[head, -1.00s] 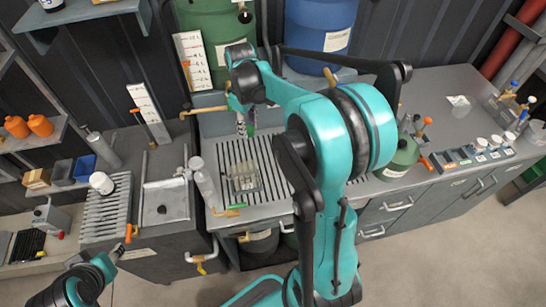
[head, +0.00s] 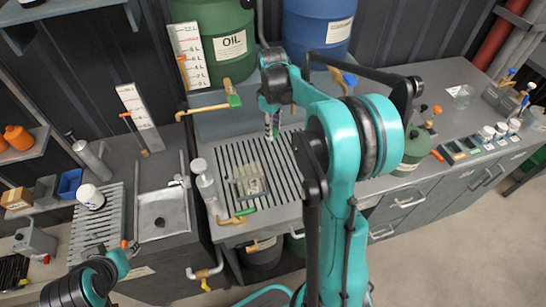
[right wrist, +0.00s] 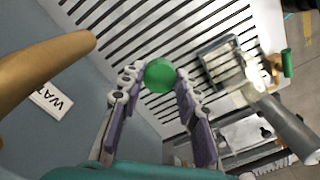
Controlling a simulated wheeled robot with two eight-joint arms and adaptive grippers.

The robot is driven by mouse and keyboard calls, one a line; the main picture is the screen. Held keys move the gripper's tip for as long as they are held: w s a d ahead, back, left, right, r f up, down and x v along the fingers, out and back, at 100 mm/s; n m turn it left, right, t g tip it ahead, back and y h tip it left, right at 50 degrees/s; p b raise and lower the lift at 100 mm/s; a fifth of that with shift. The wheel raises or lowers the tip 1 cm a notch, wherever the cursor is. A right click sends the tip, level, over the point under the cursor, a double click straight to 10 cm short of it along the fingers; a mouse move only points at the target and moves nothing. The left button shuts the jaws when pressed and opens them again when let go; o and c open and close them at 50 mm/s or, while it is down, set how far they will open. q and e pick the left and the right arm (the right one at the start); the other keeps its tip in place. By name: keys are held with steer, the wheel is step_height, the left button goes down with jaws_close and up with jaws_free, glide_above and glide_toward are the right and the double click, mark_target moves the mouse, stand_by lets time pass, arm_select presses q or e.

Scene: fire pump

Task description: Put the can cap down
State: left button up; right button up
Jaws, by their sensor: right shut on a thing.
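My right gripper (head: 272,128) hangs above the slatted grate (head: 228,150) in front of the drums. In the right wrist view its two fingers (right wrist: 158,85) are shut on a round green cap (right wrist: 160,75), held at their tips with the grate's slats behind it. In the head view the cap is too small to make out. A green can (head: 412,152) stands on the counter right of my right arm.
A clear square container (head: 248,182) and a grey bottle (head: 205,187) stand on or beside the grate. A brass spout (head: 208,108) juts out over it, near the green oil drum (head: 213,45) and the blue drum (head: 318,28). Bare grate lies around the container.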

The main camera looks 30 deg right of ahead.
mark_target(273, 159)
step_height(273, 159, down, 13)
steer(key=b, duration=0.3)
steer(key=shift+f, duration=0.1)
steer(key=shift+b, duration=0.3)
steer(key=shift+f, duration=0.2)
steer(key=o, duration=1.1)
steer(key=shift+r, duration=0.1)
